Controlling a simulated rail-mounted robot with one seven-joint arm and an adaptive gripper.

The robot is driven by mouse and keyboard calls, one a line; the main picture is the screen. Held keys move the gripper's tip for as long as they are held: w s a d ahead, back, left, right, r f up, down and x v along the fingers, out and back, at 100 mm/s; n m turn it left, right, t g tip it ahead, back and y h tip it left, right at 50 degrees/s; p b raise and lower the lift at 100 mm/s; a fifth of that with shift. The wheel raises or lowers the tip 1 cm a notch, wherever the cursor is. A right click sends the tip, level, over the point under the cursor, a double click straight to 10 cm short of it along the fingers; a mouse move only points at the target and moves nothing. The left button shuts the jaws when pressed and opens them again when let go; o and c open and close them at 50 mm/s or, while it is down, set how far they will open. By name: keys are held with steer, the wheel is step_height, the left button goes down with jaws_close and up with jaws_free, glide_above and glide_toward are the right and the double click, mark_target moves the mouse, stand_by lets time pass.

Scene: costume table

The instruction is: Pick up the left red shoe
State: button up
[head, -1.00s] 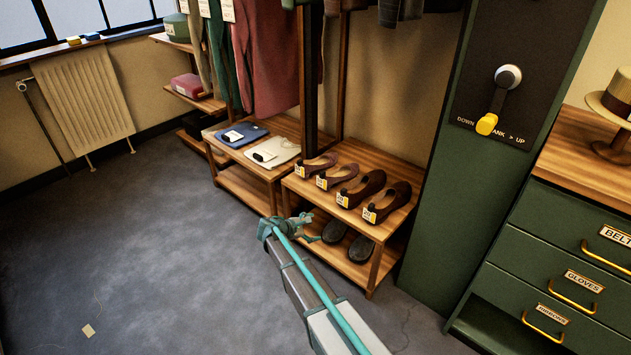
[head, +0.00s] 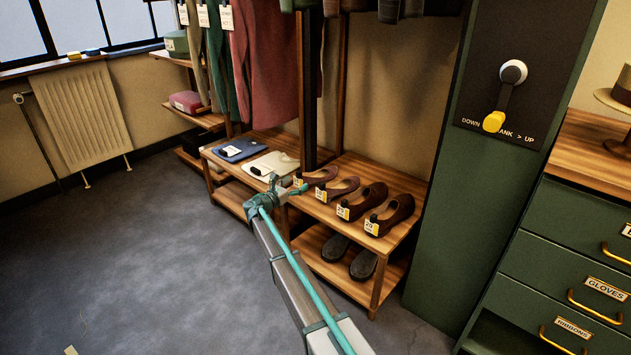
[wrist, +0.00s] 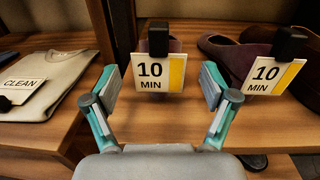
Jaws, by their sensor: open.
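The left red shoe (head: 315,173) is a dark red flat at the left end of a row on the top shelf. In the wrist view its heel (wrist: 186,48) shows behind a "10 MIN" tag (wrist: 150,74) on a black clip. A similar red shoe (head: 342,188), also tagged "10 MIN", stands to its right and shows in the wrist view (wrist: 238,58). My gripper (head: 286,187) is open and empty at the shelf's front left corner. In the wrist view its fingers (wrist: 160,88) stand either side of the left shoe's tag, apart from the shoe.
Two browner shoes (head: 374,200) stand further right. Dark shoes (head: 363,264) lie on the lower shelf. Folded shirts (head: 272,164) lie on the bench to the left. A wooden post (head: 337,95) rises behind the shelf. A green panel with a lever (head: 508,95) stands right.

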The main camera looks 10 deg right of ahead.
mark_target(304, 178)
steer(key=b+x, duration=0.2)
steer(key=x, duration=0.2)
steer(key=shift+w+d+f, duration=0.15)
steer(key=shift+d, duration=0.15)
steer(key=shift+w+d, duration=0.15)
steer(key=shift+d, duration=0.05)
steer(key=c, duration=1.5)
